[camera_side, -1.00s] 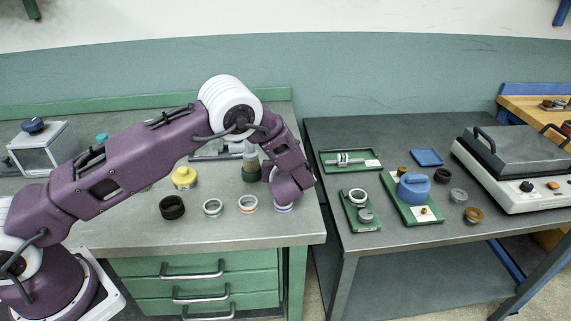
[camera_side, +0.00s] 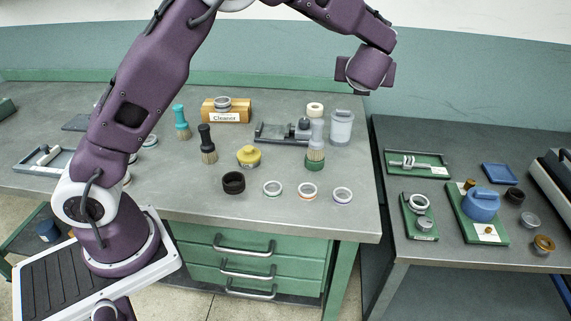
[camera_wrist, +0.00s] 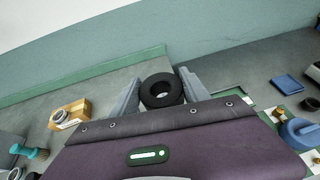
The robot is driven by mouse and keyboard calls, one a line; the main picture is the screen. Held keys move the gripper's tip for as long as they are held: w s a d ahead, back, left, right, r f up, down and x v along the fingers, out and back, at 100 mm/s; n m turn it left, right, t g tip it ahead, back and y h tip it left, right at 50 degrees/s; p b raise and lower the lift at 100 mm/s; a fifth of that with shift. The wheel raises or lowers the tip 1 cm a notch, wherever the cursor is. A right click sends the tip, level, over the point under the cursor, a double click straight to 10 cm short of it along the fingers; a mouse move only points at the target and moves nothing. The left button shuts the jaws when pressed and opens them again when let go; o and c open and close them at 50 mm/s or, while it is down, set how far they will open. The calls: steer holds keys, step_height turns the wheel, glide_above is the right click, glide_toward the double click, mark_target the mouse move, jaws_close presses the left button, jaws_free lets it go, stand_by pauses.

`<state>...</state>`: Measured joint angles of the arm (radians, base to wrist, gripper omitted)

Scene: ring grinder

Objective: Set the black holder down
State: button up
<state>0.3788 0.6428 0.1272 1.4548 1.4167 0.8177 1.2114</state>
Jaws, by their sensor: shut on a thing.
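A black holder (camera_wrist: 162,91), a thick ring with a round hole, sits between the two grey fingers of my gripper (camera_wrist: 161,88) in the wrist view. The fingers press on it from both sides, and its hole faces the wrist camera. In the side view my gripper (camera_side: 368,72) is raised well above the benches, near the right end of the left bench. The holder cannot be made out there.
The left bench (camera_side: 330,222) carries another black ring (camera_side: 233,182), several pale rings, brushes, a yellow pot (camera_side: 249,156) and a clear jar (camera_side: 341,127). The right bench (camera_side: 420,252) carries green trays and a blue container (camera_side: 481,204). A gap separates the benches.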

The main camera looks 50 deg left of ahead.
steer(key=s+a+n+g+y, duration=0.3)
steer(key=s+a+n+g, duration=0.15)
steer(key=s+a, duration=0.25)
steer(key=n+g+y, duration=0.2)
steer(key=n+g, duration=0.3)
glide_above(282, 164)
steer(key=shift+m, duration=0.25)
step_height(282, 164, down, 18)
steer(key=shift+d+f, duration=0.1)
steer(key=shift+f, duration=0.05)
step_height(282, 164, down, 5)
steer(key=o, duration=1.1)
steer(key=shift+f, duration=0.1)
steer(key=shift+o, duration=0.2)
